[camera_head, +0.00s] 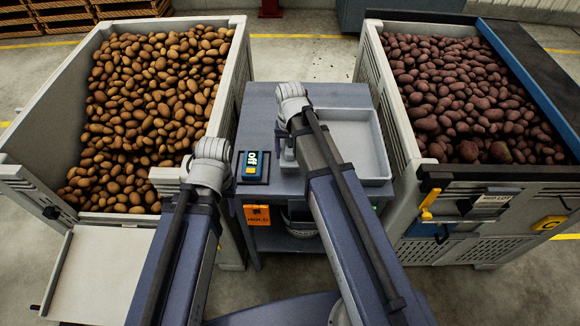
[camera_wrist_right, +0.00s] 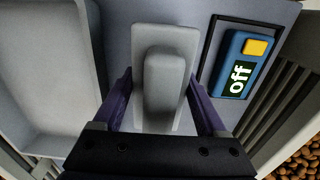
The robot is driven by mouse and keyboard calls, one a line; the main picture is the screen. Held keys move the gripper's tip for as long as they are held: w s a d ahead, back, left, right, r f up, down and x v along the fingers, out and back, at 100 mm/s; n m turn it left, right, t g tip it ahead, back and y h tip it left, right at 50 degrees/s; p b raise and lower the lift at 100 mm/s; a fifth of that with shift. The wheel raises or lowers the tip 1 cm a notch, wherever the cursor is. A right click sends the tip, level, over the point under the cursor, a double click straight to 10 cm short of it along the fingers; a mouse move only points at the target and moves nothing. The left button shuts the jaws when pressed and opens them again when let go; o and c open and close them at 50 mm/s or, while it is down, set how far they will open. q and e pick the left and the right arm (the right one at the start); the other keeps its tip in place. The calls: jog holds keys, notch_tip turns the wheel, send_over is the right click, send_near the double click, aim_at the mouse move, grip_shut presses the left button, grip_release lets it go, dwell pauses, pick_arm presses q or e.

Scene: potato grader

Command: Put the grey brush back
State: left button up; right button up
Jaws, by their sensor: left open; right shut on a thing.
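The grey brush (camera_wrist_right: 165,85) is between the two purple fingers of my right gripper (camera_wrist_right: 163,100) in the right wrist view. Its raised narrow handle stands on a wider pale grey body, and the fingers are shut on it. It is over the bench top, between the display and the tray; I cannot tell whether it touches the bench. In the head view a small part of the brush (camera_head: 287,152) shows beside my right arm, which hides the fingers. My left gripper (camera_head: 212,150) is by the left bin's near right corner, open, its fingers barely distinguishable.
A blue display reading "off" (camera_head: 251,163) sits on the bench left of the brush. A shallow grey tray (camera_head: 355,181) lies to the right. Bins of brown potatoes (camera_head: 160,90) and reddish potatoes (camera_head: 465,90) flank the bench. An orange HOLD sign (camera_head: 257,215) hangs in front.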

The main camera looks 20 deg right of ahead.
jog(key=shift+f+b, duration=1.75)
jog(key=shift+f, duration=0.3)
jog(key=shift+f, duration=0.1)
jog(key=shift+f, duration=0.15)
jog(key=o, duration=1.4)
notch_tip(320, 180, up, 13)
jog(key=p, duration=1.2)
jog(key=shift+f, duration=0.2)
jog(key=s+a+n, duration=0.2)
jog(key=s+a, duration=0.1)
jog(key=s, duration=0.1)
jog(key=s+a+n, duration=0.2)
jog(key=s+a, duration=0.2)
jog(key=s, duration=0.1)
jog(key=s+a+n+h, duration=0.1)
jog(key=s+a+n, duration=0.2)
jog(key=s, duration=0.2)
jog(key=shift+s+a, duration=0.1)
jog(key=shift+a, duration=0.1)
